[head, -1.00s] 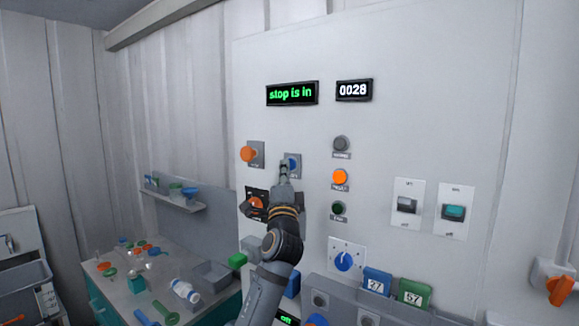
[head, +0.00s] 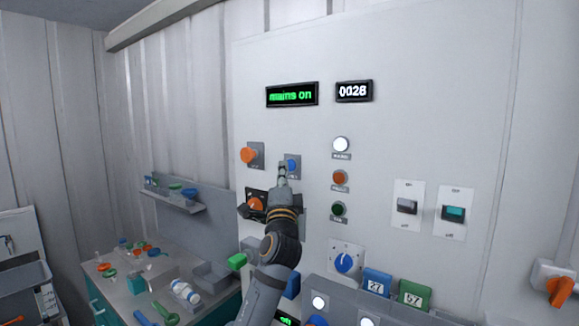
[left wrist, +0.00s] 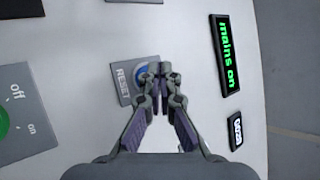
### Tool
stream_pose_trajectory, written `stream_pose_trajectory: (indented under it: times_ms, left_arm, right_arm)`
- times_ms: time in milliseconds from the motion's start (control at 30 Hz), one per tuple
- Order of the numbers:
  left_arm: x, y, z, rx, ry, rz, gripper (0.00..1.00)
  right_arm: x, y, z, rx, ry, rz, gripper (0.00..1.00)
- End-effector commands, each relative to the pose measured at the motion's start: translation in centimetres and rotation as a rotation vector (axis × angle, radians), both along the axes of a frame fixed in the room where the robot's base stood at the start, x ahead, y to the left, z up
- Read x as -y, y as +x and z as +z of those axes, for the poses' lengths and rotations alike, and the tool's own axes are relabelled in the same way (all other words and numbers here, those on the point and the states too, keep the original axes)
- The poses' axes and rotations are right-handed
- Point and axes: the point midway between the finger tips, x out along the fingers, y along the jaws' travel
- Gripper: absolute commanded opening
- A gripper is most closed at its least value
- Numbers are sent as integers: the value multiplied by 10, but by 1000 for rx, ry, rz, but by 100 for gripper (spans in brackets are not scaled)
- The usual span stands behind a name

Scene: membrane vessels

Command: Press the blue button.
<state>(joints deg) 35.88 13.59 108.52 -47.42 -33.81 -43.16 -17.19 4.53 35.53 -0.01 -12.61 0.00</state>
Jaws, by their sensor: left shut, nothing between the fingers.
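The blue button (head: 292,165) sits on a small grey plate on the white panel, and part of it shows above my gripper in the head view. In the left wrist view the blue button (left wrist: 142,72) is partly hidden behind the fingertips, on a plate marked RESET. My left gripper (head: 283,170) is shut and empty, its tips right at the button's lower left edge. It also shows in the left wrist view (left wrist: 160,72). I cannot tell whether the tips touch the button. My right gripper is not in view.
An orange button (head: 248,155) is just left of the blue one. A green display (head: 291,95) reads "mains on" and a counter (head: 353,90) reads 0028. A white lamp (head: 341,144) is lit. A cluttered bench (head: 150,290) stands at lower left.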

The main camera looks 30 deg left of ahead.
Motion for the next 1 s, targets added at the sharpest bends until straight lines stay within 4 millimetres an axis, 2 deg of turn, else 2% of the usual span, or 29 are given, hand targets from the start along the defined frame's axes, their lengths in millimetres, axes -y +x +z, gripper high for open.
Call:
stream_pose_trajectory:
  times_ms: [400,800,1000]
  left_arm:
    - [-1,-7,0,-1,1,2,0]
    - [-4,-45,0,1,3,3,0]
    - [-4,-54,-1,-1,0,0,0]
  right_arm:
    - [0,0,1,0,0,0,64]
    - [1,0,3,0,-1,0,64]
    - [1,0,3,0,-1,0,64]
